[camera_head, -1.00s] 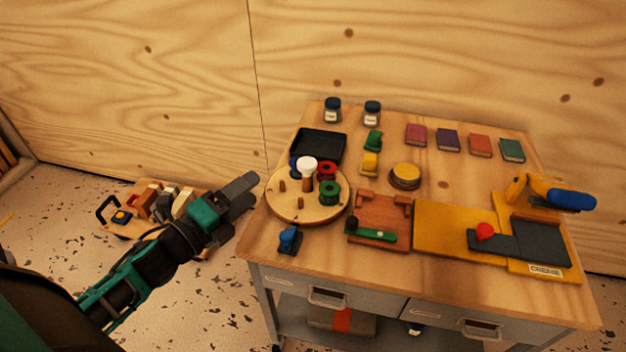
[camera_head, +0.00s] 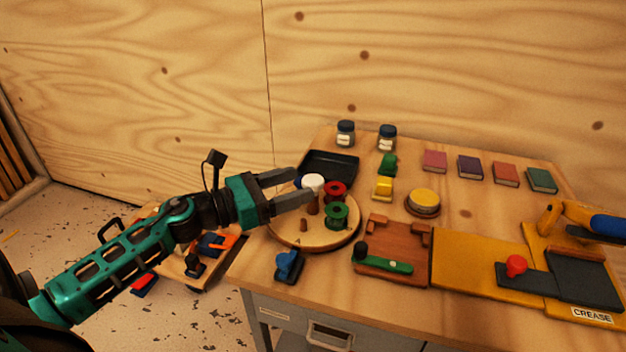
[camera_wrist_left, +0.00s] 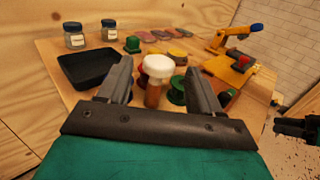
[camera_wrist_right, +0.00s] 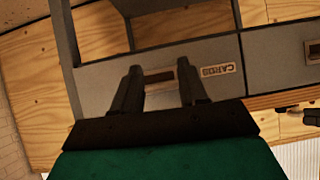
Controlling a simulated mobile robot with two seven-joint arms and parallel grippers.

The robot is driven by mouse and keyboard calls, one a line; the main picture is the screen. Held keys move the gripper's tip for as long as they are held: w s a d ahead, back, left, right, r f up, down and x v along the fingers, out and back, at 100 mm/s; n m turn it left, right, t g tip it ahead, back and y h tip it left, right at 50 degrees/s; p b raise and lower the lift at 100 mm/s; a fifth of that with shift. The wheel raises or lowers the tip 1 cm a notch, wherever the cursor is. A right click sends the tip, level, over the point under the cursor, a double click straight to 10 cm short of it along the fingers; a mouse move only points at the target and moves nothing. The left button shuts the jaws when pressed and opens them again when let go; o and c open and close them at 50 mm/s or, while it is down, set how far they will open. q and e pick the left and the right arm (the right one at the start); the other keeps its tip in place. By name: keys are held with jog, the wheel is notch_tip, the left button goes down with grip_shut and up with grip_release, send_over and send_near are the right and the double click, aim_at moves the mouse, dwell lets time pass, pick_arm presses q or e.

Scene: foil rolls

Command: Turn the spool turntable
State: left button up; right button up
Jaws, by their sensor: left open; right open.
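The round wooden spool turntable (camera_head: 290,235) sits on the left part of the workbench. It carries a red spool (camera_head: 335,191), a green spool (camera_head: 337,213), short wooden pegs and a white-topped wooden knob (camera_head: 313,183). A blue spool is mostly hidden behind my left gripper. My left gripper (camera_head: 305,187) is open, with its fingertips at the white knob. In the left wrist view the white knob (camera_wrist_left: 158,67) shows between the two fingers; I cannot tell whether they touch it. My right gripper (camera_wrist_right: 160,85) is open and empty, facing the bench's grey drawer front (camera_wrist_right: 245,68).
A black tray (camera_head: 344,172) stands behind the turntable. A blue clip-like object (camera_head: 288,265) is in front of it. A brown wooden jig (camera_head: 397,235) and a yellow creasing board (camera_head: 470,265) are to its right. Two jars (camera_head: 345,134) stand at the back.

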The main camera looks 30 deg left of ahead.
aim_at(304, 183)
pick_arm(q)
jog(key=shift+x, duration=2.4)
grip_shut()
